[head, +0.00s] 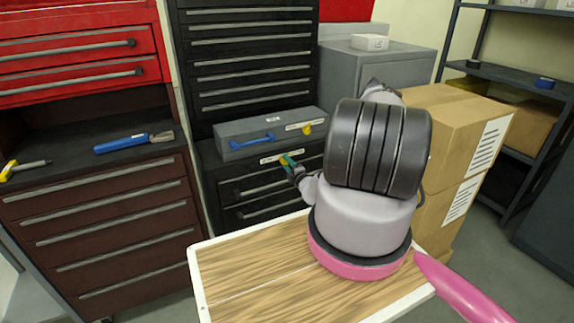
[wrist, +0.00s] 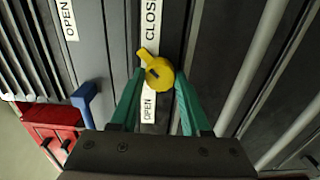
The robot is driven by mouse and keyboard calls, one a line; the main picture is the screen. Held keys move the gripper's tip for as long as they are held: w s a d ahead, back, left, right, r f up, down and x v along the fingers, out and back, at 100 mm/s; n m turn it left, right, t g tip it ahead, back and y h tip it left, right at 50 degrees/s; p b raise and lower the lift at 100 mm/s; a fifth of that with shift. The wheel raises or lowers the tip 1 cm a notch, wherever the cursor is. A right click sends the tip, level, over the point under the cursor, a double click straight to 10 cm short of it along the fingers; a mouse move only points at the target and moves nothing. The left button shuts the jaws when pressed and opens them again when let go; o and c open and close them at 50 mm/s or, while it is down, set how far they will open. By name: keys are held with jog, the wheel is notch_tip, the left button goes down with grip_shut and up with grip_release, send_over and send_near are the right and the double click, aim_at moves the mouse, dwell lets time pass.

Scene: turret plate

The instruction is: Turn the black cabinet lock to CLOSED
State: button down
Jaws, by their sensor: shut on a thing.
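The black cabinet (head: 235,190) has a white label strip (head: 270,159) along its top front edge. In the wrist view, its lock is a yellow knob (wrist: 160,76) on that strip, between the OPEN text and the CLOSED text, whose end is cut off. The knob's tab points up and slightly left, toward the CLOSED end. My gripper (wrist: 158,82) has its green fingers on both sides of the knob and is shut on it. In the head view, my gripper (head: 290,164) is at the label strip and mostly hides the knob.
A grey box (head: 240,135) with a blue handle (head: 256,139) and its own yellow knob (head: 306,129) sits on the black cabinet. A wooden-topped table (head: 250,265) is in front. Cardboard boxes (head: 445,125) stand to the right, and a dark red drawer cabinet (head: 100,230) to the left.

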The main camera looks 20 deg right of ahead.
jog(key=shift+c, duration=1.8)
grip_release()
jog(key=shift+s, duration=0.1)
jog(key=s, duration=1)
jog(key=shift+s+d, duration=0.2)
jog(key=shift+s, duration=0.15)
